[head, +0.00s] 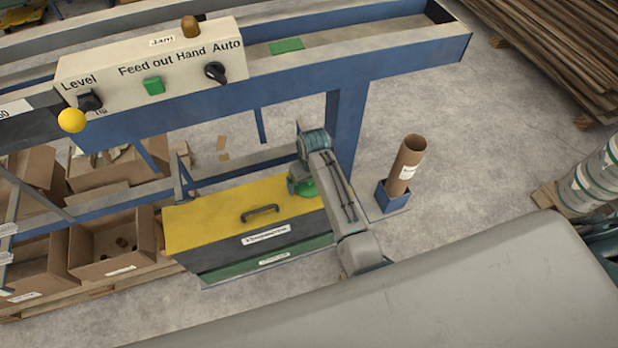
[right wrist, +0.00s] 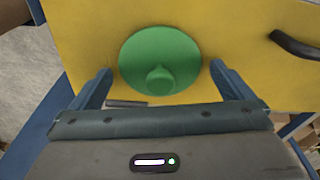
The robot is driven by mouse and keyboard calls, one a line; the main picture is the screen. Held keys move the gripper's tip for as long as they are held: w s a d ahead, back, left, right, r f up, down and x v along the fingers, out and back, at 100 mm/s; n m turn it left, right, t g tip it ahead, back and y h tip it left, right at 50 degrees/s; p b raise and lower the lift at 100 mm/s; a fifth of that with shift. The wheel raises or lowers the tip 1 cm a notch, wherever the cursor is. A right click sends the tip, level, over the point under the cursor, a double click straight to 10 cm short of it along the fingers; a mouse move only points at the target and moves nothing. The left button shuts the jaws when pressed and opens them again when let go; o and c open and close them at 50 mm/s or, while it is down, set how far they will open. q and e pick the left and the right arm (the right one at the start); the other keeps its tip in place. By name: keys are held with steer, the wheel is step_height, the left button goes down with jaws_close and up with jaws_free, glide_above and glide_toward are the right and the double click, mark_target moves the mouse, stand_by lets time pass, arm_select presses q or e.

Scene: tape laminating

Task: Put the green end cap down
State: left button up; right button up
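The green end cap (right wrist: 160,60) is a round disc with a small knob facing the right wrist camera. It appears to lie flat on the yellow lid (head: 230,218) of the box, near the lid's right end. In the head view the cap (head: 308,188) is partly covered by my right gripper (head: 300,184). My right gripper is open just over the cap. In the right wrist view its two fingers (right wrist: 162,82) stand on either side with gaps to the disc and its knob. My left gripper is not in view.
A black handle (head: 260,213) stands on the lid, left of the cap. A cardboard tube (head: 408,162) stands in a blue holder to the right. The blue machine frame (head: 345,125) rises behind my gripper. Open cardboard boxes (head: 115,245) stand at left.

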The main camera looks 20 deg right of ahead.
mark_target(311, 187)
steer(key=shift+r, duration=0.1)
step_height(311, 187, up, 12)
steer(key=s+b, duration=0.1)
steer(key=b, duration=0.3)
steer(key=shift+s+d, duration=0.15)
steer(key=shift+s, duration=0.05)
